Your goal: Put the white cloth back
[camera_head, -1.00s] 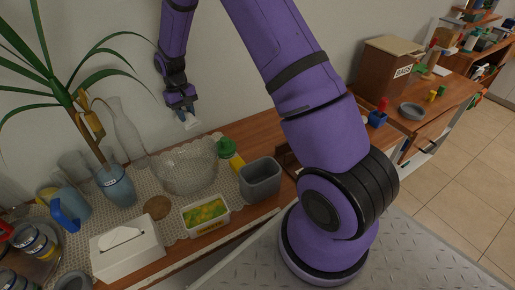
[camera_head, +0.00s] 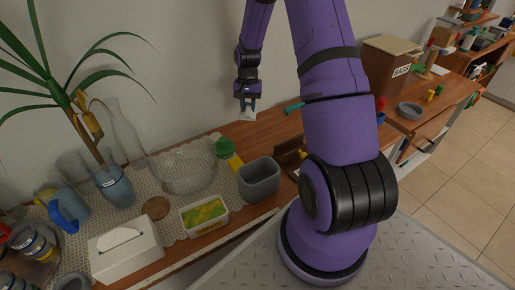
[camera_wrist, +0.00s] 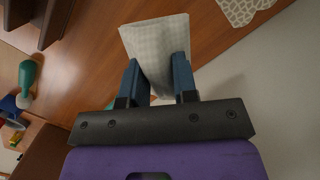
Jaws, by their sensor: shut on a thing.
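A white cloth (camera_wrist: 158,42) with a faint check is held between the two blue fingertips of my gripper (camera_wrist: 158,82) in the wrist view. My gripper (camera_head: 248,108) hangs above the wooden counter near the wall in the head view. The cloth shows there as a small pale patch (camera_head: 247,116) under the fingers. The cloth looks clear of the counter, though the exact gap is hard to tell.
A brown box labelled RAGS (camera_head: 388,68) stands right on the wooden counter. A bare stretch of wood (camera_head: 262,136) lies below my gripper.

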